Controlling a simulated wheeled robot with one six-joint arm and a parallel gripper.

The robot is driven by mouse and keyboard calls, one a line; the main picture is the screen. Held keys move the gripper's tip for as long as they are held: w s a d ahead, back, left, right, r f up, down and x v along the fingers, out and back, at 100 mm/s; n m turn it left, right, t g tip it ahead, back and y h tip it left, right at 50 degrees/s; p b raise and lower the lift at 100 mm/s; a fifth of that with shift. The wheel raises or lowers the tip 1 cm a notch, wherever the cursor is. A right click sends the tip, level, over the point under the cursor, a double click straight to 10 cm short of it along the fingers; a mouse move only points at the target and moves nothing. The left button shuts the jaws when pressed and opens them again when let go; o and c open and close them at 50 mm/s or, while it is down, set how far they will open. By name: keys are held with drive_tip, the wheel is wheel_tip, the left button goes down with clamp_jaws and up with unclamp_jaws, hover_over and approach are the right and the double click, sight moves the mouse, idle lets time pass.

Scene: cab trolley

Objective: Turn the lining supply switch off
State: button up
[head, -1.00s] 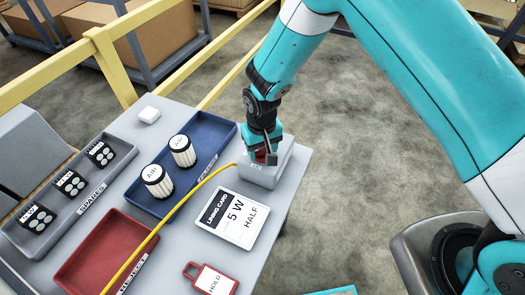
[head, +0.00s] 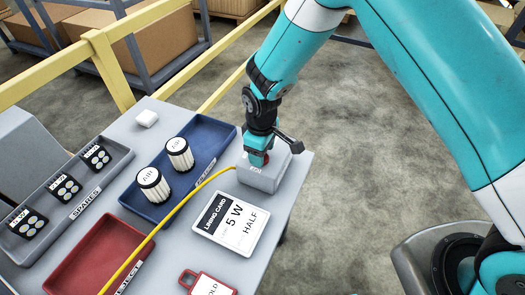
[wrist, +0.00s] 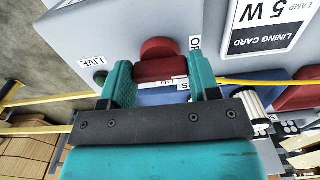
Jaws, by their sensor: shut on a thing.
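The lining supply switch is a red knob (wrist: 159,47) with a bar handle on a grey box (head: 262,180). In the wrist view a LIVE label (wrist: 90,62) is left of the knob. A partly hidden label beginning with O (wrist: 195,43) is to its right. My gripper (wrist: 160,72) has its teal fingers on both sides of the red bar and is shut on it. In the head view my gripper (head: 258,157) comes down onto the box top and hides most of the knob.
A yellow cable (head: 180,205) runs from the box across the trolley top. A lining card (head: 230,222), a blue tray (head: 150,208) with two white filters, a red tray (head: 75,270), a spares tray (head: 95,195) and a red hold tag (head: 207,285) lie nearby. A yellow rail (head: 215,90) stands behind.

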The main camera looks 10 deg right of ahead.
idle(0.5)
drive_tip(key=o, duration=0.9)
wheel_tip(320, 180, up, 18)
drive_tip(key=shift+s+f+b, duration=0.1)
drive_tip(key=shift+f+b, duration=0.1)
drive_tip(key=shift+b, duration=1.05)
drive_tip(key=s+d+r+m+y, duration=0.1)
drive_tip(key=s+d+r, duration=0.1)
drive_tip(key=s, duration=0.5)
drive_tip(key=s+d+r+m+y, duration=0.1)
drive_tip(key=s+d+r, duration=0.2)
drive_tip(key=s, duration=0.5)
drive_tip(key=s+d+r+m+y, duration=0.2)
drive_tip(key=s+d+r, duration=0.1)
drive_tip(key=s, duration=0.4)
drive_tip(key=shift+s+r, duration=0.3)
drive_tip(key=shift+r, duration=0.15)
